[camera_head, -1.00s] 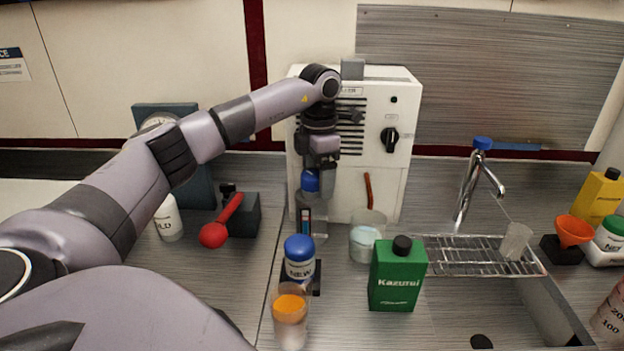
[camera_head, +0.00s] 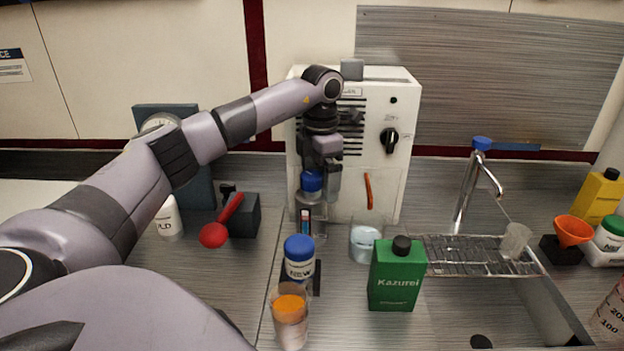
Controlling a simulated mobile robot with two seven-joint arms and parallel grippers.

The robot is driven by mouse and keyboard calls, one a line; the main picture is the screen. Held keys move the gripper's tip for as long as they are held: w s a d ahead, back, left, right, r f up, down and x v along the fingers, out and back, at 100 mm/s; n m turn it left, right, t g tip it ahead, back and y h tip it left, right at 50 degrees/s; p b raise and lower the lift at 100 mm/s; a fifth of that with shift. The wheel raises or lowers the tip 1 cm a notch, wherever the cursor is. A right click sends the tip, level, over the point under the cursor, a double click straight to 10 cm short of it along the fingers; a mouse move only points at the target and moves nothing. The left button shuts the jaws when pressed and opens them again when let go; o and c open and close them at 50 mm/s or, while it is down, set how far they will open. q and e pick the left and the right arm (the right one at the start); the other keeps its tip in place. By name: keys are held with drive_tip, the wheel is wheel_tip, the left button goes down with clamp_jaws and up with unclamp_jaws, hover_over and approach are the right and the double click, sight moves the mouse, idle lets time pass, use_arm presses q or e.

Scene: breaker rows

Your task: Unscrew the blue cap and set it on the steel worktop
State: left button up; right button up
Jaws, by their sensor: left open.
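A blue cap (camera_head: 312,182) shows at my left gripper, in front of the white machine, above a clear container with a dark label. My left gripper (camera_head: 321,184) points down and is open, with one finger just right of the cap. The other finger is mostly hidden, and I cannot tell whether either touches the cap. A second blue cap (camera_head: 299,246) sits on a white bottle (camera_head: 299,268) nearer to me. The steel worktop (camera_head: 235,284) lies around these things. My right gripper is not in view.
The white machine (camera_head: 384,185) stands behind. A beaker (camera_head: 363,242), a green Kazurei bottle (camera_head: 397,277) and a cup with orange content (camera_head: 290,318) crowd the front. A red-ended tool (camera_head: 214,235) is at left. A drying rack (camera_head: 470,256) and tap are at right.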

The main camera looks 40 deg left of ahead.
sight(310, 172)
use_arm(q)
drive_tip(key=a+n, duration=0.1)
drive_tip(key=a+r+n, duration=0.1)
drive_tip(key=n, duration=0.1)
drive_tip(key=shift+w+a+n+t, duration=0.15)
drive_tip(key=shift+n+t, duration=0.15)
drive_tip(key=m, duration=0.3)
drive_tip(key=shift+w+a+f+m, duration=0.1)
drive_tip(key=shift+a+f+m, duration=0.05)
drive_tip(key=shift+m, duration=0.45)
drive_tip(key=shift+a+f+m, duration=0.15)
drive_tip(key=shift+m, duration=0.45)
drive_tip(key=shift+a+f+m, duration=0.1)
drive_tip(key=shift+a+m, duration=0.05)
drive_tip(key=shift+m, duration=0.95)
drive_tip(key=shift+c, duration=1.1)
drive_tip(key=shift+m, duration=0.6)
drive_tip(key=shift+o, duration=0.5)
drive_tip(key=m, duration=0.3)
drive_tip(key=shift+d+f+m, duration=0.15)
drive_tip(key=shift+d+m, duration=0.15)
drive_tip(key=shift+d, duration=0.05)
